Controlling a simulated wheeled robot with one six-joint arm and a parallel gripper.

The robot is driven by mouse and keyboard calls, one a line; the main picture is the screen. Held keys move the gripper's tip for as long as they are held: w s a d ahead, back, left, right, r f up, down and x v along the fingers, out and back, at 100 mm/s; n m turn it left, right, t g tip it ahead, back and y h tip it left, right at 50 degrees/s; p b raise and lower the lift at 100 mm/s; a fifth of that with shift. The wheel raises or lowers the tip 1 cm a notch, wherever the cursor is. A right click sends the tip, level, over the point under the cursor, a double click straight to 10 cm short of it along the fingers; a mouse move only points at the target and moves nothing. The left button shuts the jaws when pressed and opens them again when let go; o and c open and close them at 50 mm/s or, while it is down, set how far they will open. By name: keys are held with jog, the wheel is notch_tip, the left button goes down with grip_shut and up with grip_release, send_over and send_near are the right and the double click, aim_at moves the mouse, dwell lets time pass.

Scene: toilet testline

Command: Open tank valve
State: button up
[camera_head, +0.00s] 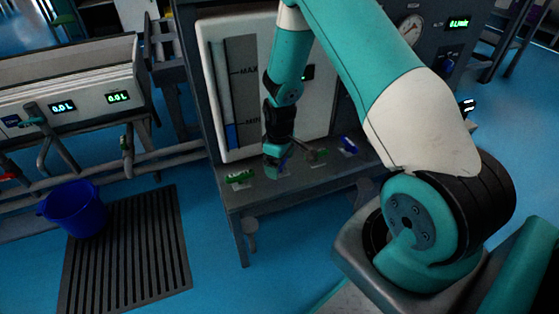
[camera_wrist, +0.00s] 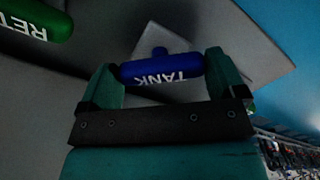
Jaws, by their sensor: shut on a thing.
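The blue tank valve handle (camera_wrist: 160,68) carries the white word TANK, upside down in the wrist view. My gripper (camera_wrist: 165,75) has its two green fingers at the two ends of this handle and is shut on it. In the head view my gripper (camera_head: 277,165) reaches down to the front ledge below the white tank panel (camera_head: 268,90). There the tank handle is mostly hidden by my gripper; only a small bit of blue shows beside it.
A green handle (camera_wrist: 38,18) lettered RET, partly cut off, sits close by; a green handle (camera_head: 240,176) also shows left of my gripper in the head view. Another blue handle (camera_head: 349,146) is to the right. A blue bucket (camera_head: 74,208) stands on the floor grate (camera_head: 125,255).

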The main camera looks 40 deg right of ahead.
jog(key=o, duration=0.6)
jog(key=shift+o, duration=0.2)
notch_tip(320, 180, up, 17)
jog(key=p, duration=0.5)
jog(key=shift+r+p, duration=0.2)
jog(key=shift+p, duration=0.2)
